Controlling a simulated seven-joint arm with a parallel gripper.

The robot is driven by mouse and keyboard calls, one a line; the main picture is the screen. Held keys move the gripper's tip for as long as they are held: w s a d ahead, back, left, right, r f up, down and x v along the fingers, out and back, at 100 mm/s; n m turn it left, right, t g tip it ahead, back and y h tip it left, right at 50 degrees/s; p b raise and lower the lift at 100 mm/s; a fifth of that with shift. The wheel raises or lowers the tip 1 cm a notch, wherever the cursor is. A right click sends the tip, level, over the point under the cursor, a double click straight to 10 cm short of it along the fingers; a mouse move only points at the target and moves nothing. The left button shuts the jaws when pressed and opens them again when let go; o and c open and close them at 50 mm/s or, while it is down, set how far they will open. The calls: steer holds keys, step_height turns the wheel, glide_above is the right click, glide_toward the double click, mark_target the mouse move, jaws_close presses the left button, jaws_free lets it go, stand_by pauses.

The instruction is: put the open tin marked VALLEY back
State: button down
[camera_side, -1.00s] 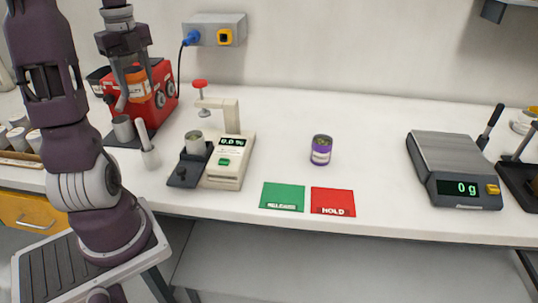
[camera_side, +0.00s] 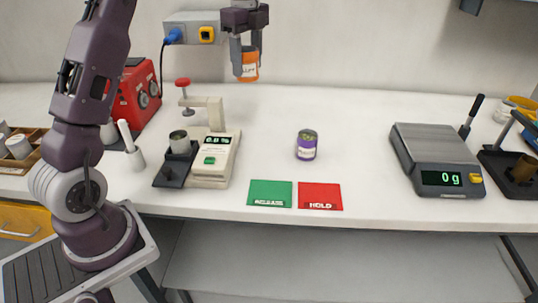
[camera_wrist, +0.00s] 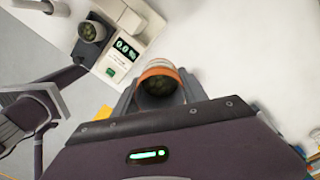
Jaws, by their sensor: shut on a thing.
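My gripper (camera_side: 247,68) is shut on an orange-labelled open tin (camera_side: 249,64) and holds it high above the back of the bench, right of the red machine. The label's lettering is too small to read surely. In the wrist view the held tin (camera_wrist: 158,82) has dark green contents, with the gripper fingers on both sides of it. A second open tin with a purple label (camera_side: 307,146) stands upright on the bench, with greenish contents.
A white meter (camera_side: 212,165) with a metal cup (camera_side: 179,143) stands left of centre. Green (camera_side: 270,194) and red (camera_side: 320,197) mats lie at the front. A scale (camera_side: 437,160) reading 0 g is at right. The red machine (camera_side: 135,98) and a wooden tray (camera_side: 22,160) are at left. The bench's centre-back is clear.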

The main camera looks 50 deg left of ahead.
steer(key=w+d, duration=0.3)
steer(key=d, duration=0.2)
step_height(320, 180, down, 23)
steer(key=shift+s+r, duration=0.1)
steer(key=c, duration=0.6)
jaws_free()
steer(key=shift+f, duration=0.2)
